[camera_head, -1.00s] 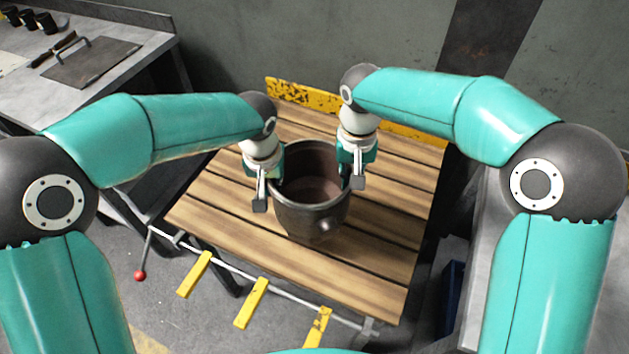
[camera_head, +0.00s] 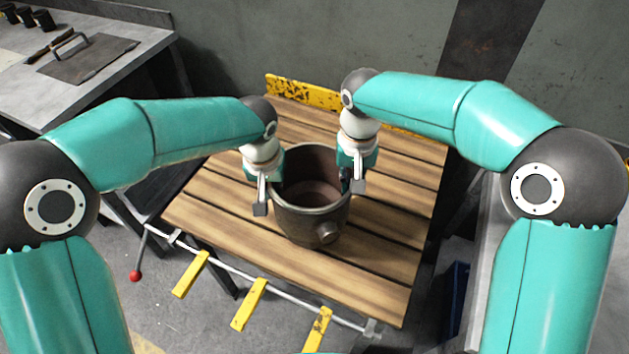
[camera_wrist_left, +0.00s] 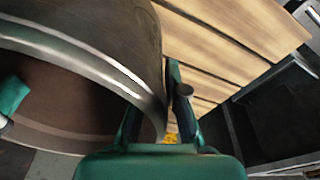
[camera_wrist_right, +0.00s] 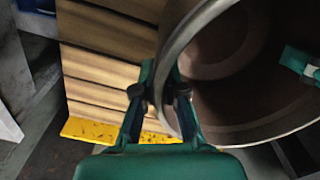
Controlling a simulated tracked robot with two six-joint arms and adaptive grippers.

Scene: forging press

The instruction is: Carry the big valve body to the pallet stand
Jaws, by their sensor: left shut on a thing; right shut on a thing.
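The big valve body (camera_head: 312,213) is a dark grey, open-topped round vessel with a stub on its front side. It is upright, over the slatted wooden top of the pallet stand (camera_head: 235,221); I cannot tell whether it touches the slats. My left gripper (camera_head: 268,200) is shut on its left rim, and my right gripper (camera_head: 350,180) is shut on its right rim. In the left wrist view the valve body's wall (camera_wrist_left: 110,30) runs between the fingers. In the right wrist view its rim (camera_wrist_right: 180,45) passes between the fingers (camera_wrist_right: 160,95).
A yellow scuffed board (camera_head: 302,93) edges the back of the stand. Yellow tabs (camera_head: 249,304) and a red-knobbed lever (camera_head: 136,276) are at its front. A grey bench (camera_head: 125,50) with a plate (camera_head: 88,60) and dark cups stands at the back left.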

